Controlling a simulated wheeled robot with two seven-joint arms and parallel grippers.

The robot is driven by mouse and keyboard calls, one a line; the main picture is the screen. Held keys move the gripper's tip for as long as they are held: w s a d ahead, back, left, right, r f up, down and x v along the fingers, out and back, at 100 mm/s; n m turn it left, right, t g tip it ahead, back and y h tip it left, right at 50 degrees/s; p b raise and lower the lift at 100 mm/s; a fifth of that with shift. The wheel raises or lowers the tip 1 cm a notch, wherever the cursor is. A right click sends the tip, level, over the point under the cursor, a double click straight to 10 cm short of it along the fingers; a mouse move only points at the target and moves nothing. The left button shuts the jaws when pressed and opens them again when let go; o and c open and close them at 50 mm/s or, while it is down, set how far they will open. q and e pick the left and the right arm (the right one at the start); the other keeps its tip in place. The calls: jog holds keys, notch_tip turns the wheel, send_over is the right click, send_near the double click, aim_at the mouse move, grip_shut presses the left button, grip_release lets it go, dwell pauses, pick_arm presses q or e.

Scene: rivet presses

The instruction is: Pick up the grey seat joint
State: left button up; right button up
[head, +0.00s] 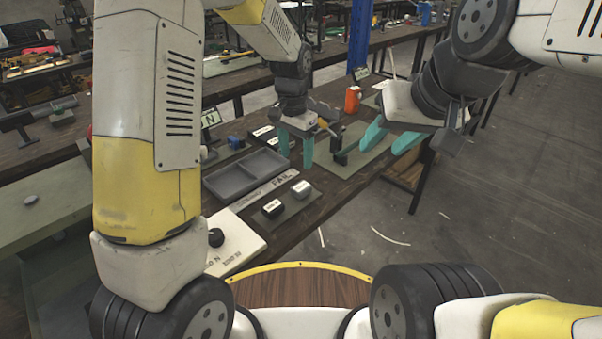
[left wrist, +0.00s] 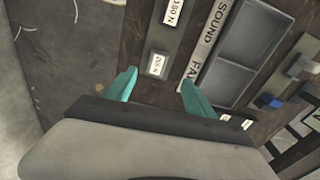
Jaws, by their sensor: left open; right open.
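The grey seat joint (head: 302,190), a small block with a white label, rests on a small mat at the table's front edge. My right gripper (head: 389,139) is open and empty, off to the right near the table's edge.
A grey two-compartment tray (head: 245,175) lies behind the mat, with a label strip (head: 268,188) reading FAIL in front. A white board (head: 232,245) with a black knob is at the left. A black press (head: 341,157) stands on a mat at right, an orange item (head: 352,99) behind.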

aim_at(301, 186)
pick_arm(q)
jog(key=shift+m, duration=0.4)
jog(key=f, duration=0.1)
jog(key=d+f, duration=0.1)
jog(key=w+f, duration=0.1)
jog(key=shift+d+f, duration=0.3)
jog(key=shift+f, duration=0.1)
notch_tip(301, 186, down, 7)
jog(key=shift+s+a+f, duration=0.1)
jog(key=shift+f, duration=0.05)
grip_shut()
